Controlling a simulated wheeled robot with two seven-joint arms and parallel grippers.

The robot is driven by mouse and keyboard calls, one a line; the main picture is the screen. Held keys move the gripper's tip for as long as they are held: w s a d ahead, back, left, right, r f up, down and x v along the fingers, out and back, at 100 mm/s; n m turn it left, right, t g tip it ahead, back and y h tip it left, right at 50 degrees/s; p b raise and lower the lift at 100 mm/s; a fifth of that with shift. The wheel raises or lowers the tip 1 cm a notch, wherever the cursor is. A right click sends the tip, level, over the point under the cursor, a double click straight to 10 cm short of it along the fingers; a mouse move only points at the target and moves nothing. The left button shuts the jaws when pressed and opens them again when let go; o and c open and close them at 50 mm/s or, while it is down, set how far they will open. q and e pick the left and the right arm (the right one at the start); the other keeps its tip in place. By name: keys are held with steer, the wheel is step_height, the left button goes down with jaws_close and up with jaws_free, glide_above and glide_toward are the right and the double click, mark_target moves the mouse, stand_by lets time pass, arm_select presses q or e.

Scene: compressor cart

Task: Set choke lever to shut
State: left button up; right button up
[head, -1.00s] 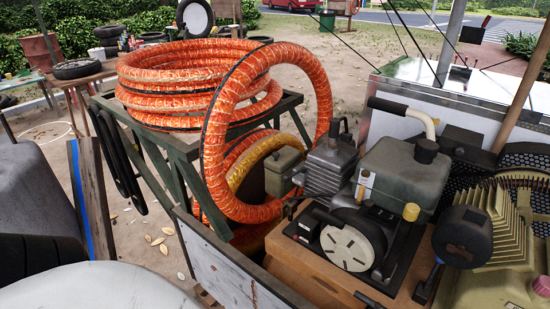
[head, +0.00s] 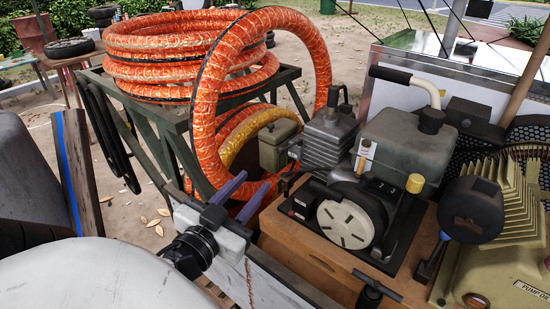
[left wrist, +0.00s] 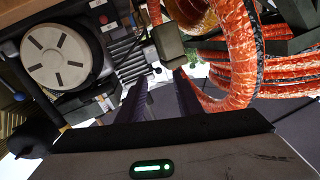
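The small engine (head: 330,140) with its white slotted round cover (head: 346,224) sits on the cart at centre right. In the left wrist view the same cover (left wrist: 57,57) is at upper left. A small pale-tipped part (head: 295,149) sticks out at the engine's left side; I cannot tell whether it is the choke lever, or its setting. My left gripper (head: 254,181) is left of the engine, apart from it. Its two purple fingers are spread with nothing between them, as the left wrist view (left wrist: 160,88) also shows. My right gripper is not in view.
An orange ribbed hose (head: 210,110) is coiled on a green frame and loops down close behind my left gripper. A grey tank (head: 405,140) and a black round part (head: 470,210) stand right of the engine. A wooden post (head: 85,175) is at left.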

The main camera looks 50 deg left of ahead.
mark_target(279, 153)
arm_select(q)
steer(key=shift+t, duration=0.3)
steer(key=x, duration=0.3)
steer(key=r+x, duration=0.1)
steer(key=x, duration=0.4)
steer(key=shift+w+d+r, duration=0.15)
steer(key=shift+w+d, duration=0.1)
steer(key=shift+w, duration=0.15)
steer(key=shift+x, duration=0.9)
jaws_close()
